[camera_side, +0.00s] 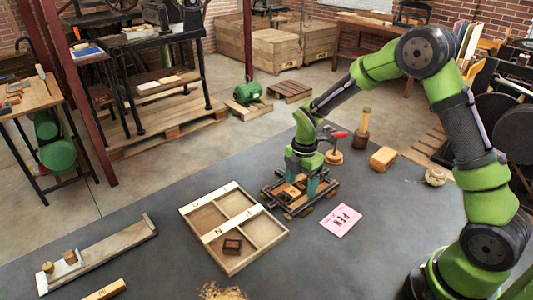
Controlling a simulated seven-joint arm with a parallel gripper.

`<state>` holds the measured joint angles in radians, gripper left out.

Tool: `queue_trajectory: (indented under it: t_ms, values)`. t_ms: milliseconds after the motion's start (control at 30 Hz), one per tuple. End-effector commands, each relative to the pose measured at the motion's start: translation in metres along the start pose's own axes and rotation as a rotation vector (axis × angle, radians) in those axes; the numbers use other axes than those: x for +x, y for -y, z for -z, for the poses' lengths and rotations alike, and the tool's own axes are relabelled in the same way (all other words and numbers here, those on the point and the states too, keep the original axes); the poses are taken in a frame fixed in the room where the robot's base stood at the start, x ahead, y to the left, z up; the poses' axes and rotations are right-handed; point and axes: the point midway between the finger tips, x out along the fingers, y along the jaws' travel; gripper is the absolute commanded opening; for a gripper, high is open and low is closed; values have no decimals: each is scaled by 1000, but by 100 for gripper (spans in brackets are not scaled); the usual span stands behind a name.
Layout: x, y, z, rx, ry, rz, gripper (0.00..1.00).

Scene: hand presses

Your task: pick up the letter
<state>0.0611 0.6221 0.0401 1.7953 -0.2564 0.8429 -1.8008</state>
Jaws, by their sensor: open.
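My gripper (303,181) points down over a small wooden frame (279,203) on the grey table. Its teal fingers are apart. Between and below them in the frame is a light brown block (290,193), likely a letter block; its face is too small to read. I cannot tell whether the fingers touch it. Another small block, dark reddish brown (232,246), lies in the near compartment of a wooden divided tray (206,242) to the left. The tray rim carries small letter labels.
A pink printed card (341,219) lies right of the frame. A long wooden holder (98,258) lies at left. The table between holder and tray is clear.

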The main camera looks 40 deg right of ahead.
Motion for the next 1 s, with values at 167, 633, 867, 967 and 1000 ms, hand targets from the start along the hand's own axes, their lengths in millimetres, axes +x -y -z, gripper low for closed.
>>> queue_trajectory:
  t_ms: [167,633,867,967,1000]
  values:
    - [0,0,0,0,0,0,63]
    - [-1,0,0,0,0,0,13]
    - [-17,-1,0,2,-1,-4,13]
    - [-36,-1,0,1,0,-6,13]
    - [-45,-1,0,1,-1,-5,13]
